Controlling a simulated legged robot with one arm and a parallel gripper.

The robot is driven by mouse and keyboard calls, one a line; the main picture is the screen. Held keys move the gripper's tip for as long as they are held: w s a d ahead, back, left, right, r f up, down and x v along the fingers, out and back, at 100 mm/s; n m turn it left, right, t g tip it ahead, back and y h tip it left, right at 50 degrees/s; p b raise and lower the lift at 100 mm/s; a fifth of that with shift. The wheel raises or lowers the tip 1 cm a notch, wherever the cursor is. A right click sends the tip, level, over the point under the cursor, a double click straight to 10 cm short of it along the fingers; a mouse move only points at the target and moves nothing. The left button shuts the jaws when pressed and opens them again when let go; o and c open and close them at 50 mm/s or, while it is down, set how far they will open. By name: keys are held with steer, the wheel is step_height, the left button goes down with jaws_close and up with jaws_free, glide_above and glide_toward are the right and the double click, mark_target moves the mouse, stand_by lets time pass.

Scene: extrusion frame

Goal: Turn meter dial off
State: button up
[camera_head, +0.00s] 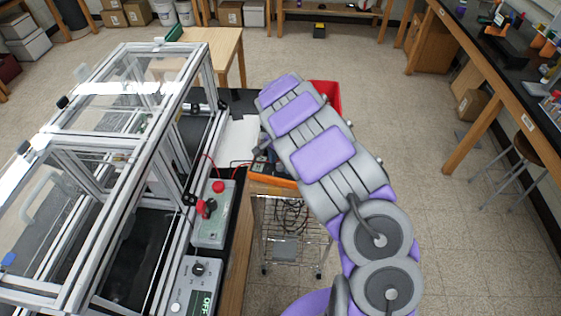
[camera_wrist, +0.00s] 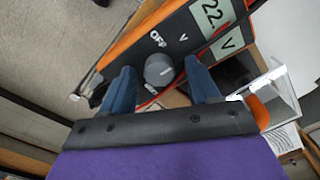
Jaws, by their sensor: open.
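The meter (camera_wrist: 130,45) is an orange-edged dark instrument, tilted in the wrist view. Its display (camera_wrist: 218,12) reads "22." with a V. Its round grey dial (camera_wrist: 159,68) has an "OFF" label and a "V" mark beside it. My gripper (camera_wrist: 158,66) is open, with one blue finger on each side of the dial. I cannot tell whether the fingers touch it. In the head view, the meter (camera_head: 272,180) shows only in part, its orange edge beside my arm. The arm hides the gripper and dial there.
A metal extrusion frame (camera_head: 135,88) stands at left. A control box with red knobs (camera_head: 213,215) and a box showing "OFF" (camera_head: 193,290) sit beside it. A red bin (camera_head: 328,95) is behind my arm. Red leads run near the meter.

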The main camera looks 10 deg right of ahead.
steer(key=c, duration=1)
steer(key=shift+c, duration=0.2)
steer(key=shift+n, duration=0.5)
steer(key=n, duration=0.4)
steer(key=shift+n+p, duration=0.4)
steer(key=n, duration=0.6)
steer(key=shift+n, duration=0.3)
steer(key=o, duration=1)
